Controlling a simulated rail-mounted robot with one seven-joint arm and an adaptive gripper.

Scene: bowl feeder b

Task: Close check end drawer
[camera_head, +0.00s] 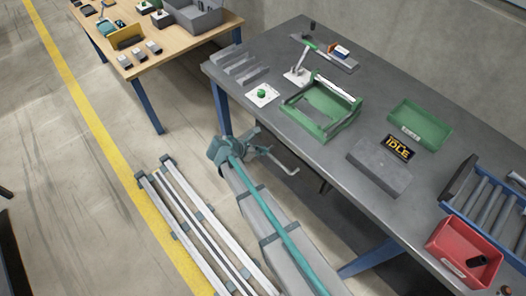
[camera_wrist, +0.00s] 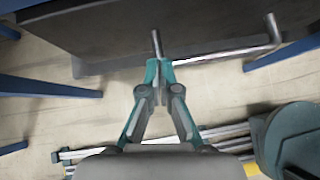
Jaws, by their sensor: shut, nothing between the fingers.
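A dark drawer (camera_wrist: 110,32) sits under the grey workbench in the wrist view. Its bent metal handle (camera_wrist: 235,50) sticks out from the front, and the handle also shows in the head view (camera_head: 287,167) below the bench's front edge. How far the drawer stands out is hard to tell. My gripper (camera_wrist: 159,66) has its teal fingertips together, with nothing between them. The tips overlap the left end of the handle in the wrist view; whether they touch it is unclear. In the head view my gripper (camera_head: 262,146) is beside the handle, in front of the bench.
The grey workbench (camera_head: 345,165) holds a green fixture (camera_head: 322,108), a green tray (camera_head: 420,125), a grey box with an IDLE display (camera_head: 380,165), a red bin (camera_head: 465,252) and a roller rack (camera_head: 490,205). Blue legs (camera_head: 222,105) stand below. A wooden table (camera_head: 170,40) is at upper left.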

